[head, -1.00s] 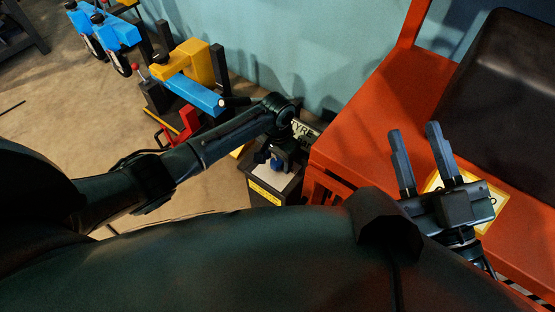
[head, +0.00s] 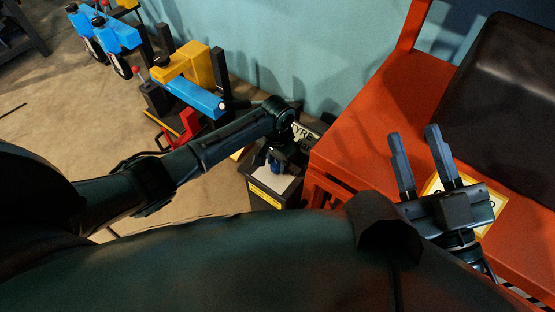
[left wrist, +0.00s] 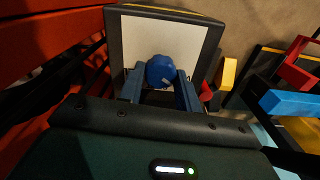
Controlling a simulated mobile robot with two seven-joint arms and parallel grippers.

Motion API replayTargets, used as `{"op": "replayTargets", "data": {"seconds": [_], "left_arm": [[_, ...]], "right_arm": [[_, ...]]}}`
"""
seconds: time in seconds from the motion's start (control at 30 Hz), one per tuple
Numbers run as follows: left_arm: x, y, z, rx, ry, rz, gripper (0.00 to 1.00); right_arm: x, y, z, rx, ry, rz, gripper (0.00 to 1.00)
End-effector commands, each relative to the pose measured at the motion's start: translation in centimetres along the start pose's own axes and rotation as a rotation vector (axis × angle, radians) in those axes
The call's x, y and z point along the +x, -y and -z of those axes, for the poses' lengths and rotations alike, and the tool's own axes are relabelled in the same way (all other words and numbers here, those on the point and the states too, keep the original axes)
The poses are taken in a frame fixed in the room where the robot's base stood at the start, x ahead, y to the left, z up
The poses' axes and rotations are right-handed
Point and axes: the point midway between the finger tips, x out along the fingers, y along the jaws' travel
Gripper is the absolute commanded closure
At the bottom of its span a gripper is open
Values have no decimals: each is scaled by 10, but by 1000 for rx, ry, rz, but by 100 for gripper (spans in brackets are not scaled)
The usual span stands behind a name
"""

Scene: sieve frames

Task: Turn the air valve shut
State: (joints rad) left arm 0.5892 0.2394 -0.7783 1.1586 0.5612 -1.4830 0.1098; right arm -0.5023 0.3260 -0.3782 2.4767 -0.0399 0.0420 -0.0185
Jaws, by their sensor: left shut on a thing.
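The air valve's blue knob (left wrist: 161,71) sits over the pale top of a dark box. In the left wrist view my left gripper (left wrist: 159,82) has one finger on each side of the knob and is shut on it. In the head view the blue part (head: 275,166) shows only partly under my left wrist, which hides most of the grip. My right gripper (head: 414,134) is open and empty, above the red bench.
A yellow and blue machine (head: 195,90) is at left, by the wall.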

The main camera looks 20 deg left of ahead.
Motion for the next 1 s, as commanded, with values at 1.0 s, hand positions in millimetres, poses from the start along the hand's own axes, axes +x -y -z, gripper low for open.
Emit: {"op": "replayTargets", "data": {"seconds": [1.0], "left_arm": [[-2, -2, 0, 805, -1, -1, 89]], "right_arm": [[-16, 1, -12, -43, 197, -28, 64]]}}
